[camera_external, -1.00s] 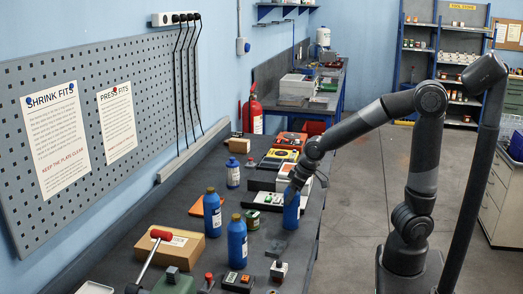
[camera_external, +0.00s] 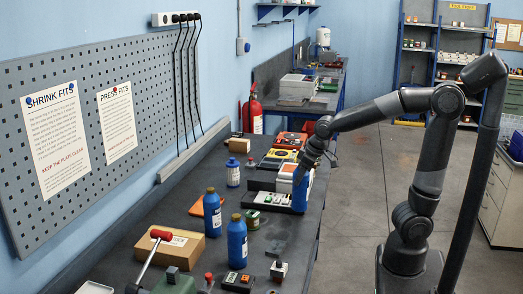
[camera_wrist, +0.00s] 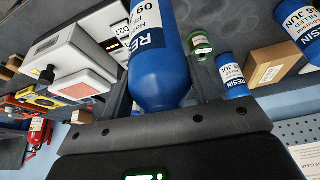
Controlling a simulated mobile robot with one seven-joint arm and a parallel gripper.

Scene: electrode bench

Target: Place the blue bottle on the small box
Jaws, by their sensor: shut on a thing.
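My gripper (camera_external: 303,178) is shut on a blue bottle (camera_external: 302,197), upright in the external view near the bench's right edge. In the wrist view this bottle (camera_wrist: 160,75) fills the top middle, with a white RESIN label. Two other blue bottles, one farther back (camera_external: 212,213) and one nearer (camera_external: 237,241), stand on the bench. A small brown box (camera_external: 239,145) lies at the far left of the bench, near the wall. A larger cardboard box (camera_external: 168,250) lies in the left foreground.
A shorter blue bottle with a white label (camera_external: 233,173), a yellow meter (camera_external: 278,160) and a white device (camera_external: 287,180) are on the bench. A green-labelled jar (camera_external: 253,220) and switch boxes (camera_external: 238,281) are nearer. A red-handled lever (camera_external: 160,237) stands in the foreground.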

